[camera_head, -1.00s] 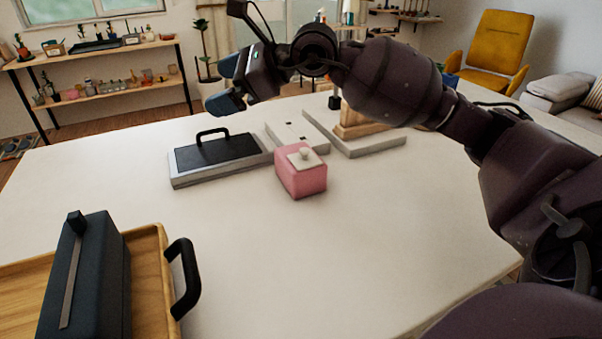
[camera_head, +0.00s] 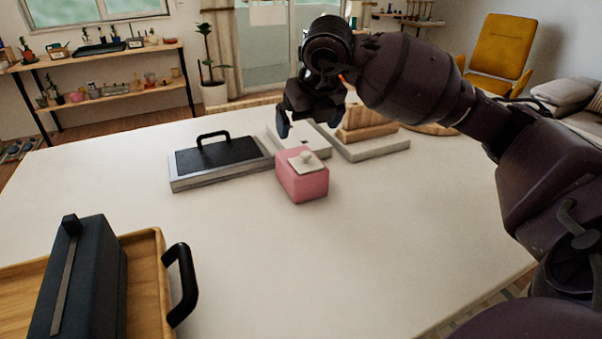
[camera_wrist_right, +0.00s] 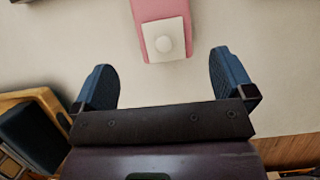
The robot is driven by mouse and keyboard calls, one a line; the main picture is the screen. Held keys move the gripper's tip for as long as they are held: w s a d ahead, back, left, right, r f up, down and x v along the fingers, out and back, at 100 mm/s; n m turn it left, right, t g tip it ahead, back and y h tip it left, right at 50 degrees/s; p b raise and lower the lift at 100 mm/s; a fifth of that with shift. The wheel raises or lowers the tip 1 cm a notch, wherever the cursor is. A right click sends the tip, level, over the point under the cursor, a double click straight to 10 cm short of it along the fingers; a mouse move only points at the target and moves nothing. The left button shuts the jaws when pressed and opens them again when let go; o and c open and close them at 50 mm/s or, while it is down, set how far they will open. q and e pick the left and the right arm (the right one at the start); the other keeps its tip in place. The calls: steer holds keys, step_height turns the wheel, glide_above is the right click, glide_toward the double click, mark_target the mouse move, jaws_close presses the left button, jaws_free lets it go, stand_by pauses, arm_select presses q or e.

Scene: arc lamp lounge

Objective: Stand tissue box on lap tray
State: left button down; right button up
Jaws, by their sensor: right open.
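The pink tissue box (camera_head: 303,184), with a pale square top and a small white knob, stands upright on the white table. It also shows at the top of the right wrist view (camera_wrist_right: 143,10). The wooden tray (camera_head: 146,265) with a black handle, which I take for the lap tray, is at the lower left; part of it shows in the right wrist view (camera_wrist_right: 45,97). My right gripper (camera_head: 308,118) is open and empty above the table, apart from the tissue box. In the wrist view the box lies beyond its fingertips (camera_wrist_right: 165,82). My left gripper is out of view.
A dark box (camera_head: 85,275) with a strap occupies the wooden tray. A grey slab with a black handled top (camera_head: 222,158) lies left of the tissue box. Pale slabs and a wooden block (camera_head: 365,118) stand behind it. The table's middle front (camera_head: 330,260) is clear.

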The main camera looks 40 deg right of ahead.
mark_target(302, 154)
steer(key=x, duration=0.4)
steer(key=shift+f+b, duration=0.2)
steer(key=shift+b, duration=0.15)
steer(key=shift+w+f, duration=0.15)
steer(key=shift+f, duration=0.15)
steer(key=shift+w+f, duration=0.1)
steer(key=shift+f, duration=0.2)
steer(key=b+x, duration=0.1)
steer(key=x, duration=0.3)
steer(key=shift+d+f, duration=0.1)
steer(key=shift+f, duration=0.3)
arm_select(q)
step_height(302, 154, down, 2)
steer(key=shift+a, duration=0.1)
arm_select(e)
steer(key=shift+r, duration=0.1)
steer(key=shift+c, duration=0.6)
steer(key=c, duration=0.7)
steer(key=shift+r, duration=0.1)
steer(key=shift+c, duration=0.5)
